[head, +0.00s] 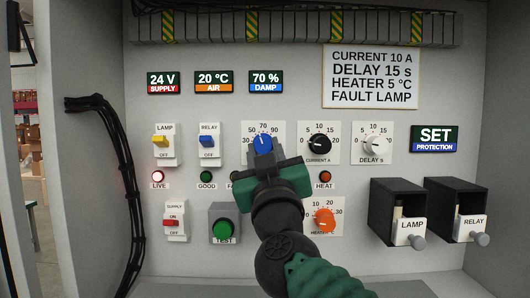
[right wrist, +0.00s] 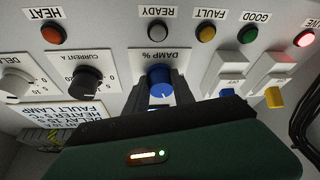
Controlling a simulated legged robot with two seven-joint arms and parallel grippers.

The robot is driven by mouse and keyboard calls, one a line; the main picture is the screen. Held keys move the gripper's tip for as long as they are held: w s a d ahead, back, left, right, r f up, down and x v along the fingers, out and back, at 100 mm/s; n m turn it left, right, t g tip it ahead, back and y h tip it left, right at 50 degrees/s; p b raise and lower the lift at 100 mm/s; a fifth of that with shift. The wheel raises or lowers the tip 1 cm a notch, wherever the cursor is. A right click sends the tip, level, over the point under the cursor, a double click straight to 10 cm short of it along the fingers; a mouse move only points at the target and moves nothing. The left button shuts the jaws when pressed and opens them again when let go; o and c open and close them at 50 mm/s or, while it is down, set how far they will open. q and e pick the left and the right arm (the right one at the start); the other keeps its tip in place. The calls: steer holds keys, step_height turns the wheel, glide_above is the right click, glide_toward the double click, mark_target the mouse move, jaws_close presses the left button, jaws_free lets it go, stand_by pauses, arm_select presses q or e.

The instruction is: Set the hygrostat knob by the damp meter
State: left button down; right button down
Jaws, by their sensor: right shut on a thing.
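The blue hygrostat knob (head: 262,144) sits on a white dial plate in the middle of the panel. In the right wrist view the knob (right wrist: 160,76) is under a DAMP % label. Its white mark points roughly upward in the head view; the exact setting is hard to read. The damp meter (head: 266,82) above it reads 70 %. My right gripper (head: 262,154) is shut on the knob, with its fingers (right wrist: 162,92) on either side of it. The gripper hides the lower part of the dial. My left gripper is not in view.
The black current knob (head: 319,144) and white delay knob (head: 374,145) are to the right, the lamp switch (head: 162,144) and relay switch (head: 208,145) to the left. The orange heater knob (head: 324,219) is below, near my wrist. The LIVE lamp (head: 158,177) glows red.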

steer(key=shift+a+f, duration=0.1)
steer(key=shift+a, duration=0.05)
steer(key=shift+m, duration=0.4)
steer(key=m+h+p, duration=0.1)
steer(key=m, duration=0.1)
steer(key=m+h+p, duration=0.1)
steer(key=m, duration=0.1)
steer(key=shift+a+m+h, duration=0.2)
steer(key=shift+m+h, duration=0.2)
steer(key=shift+a+m+h+p, duration=0.1)
steer(key=shift+m+h+p, duration=0.3)
steer(key=shift+m+h, duration=0.7)
steer(key=shift+m+h+p, duration=0.35)
steer(key=shift+m+h, duration=0.05)
steer(key=shift+m, duration=1.3)
steer(key=shift+f+m+g, duration=0.1)
steer(key=shift+m+g, duration=0.2)
steer(key=c, duration=1.4)
jaws_free()
steer(key=shift+c, duration=0.2)
steer(key=o, duration=0.4)
steer(key=shift+s, duration=0.15)
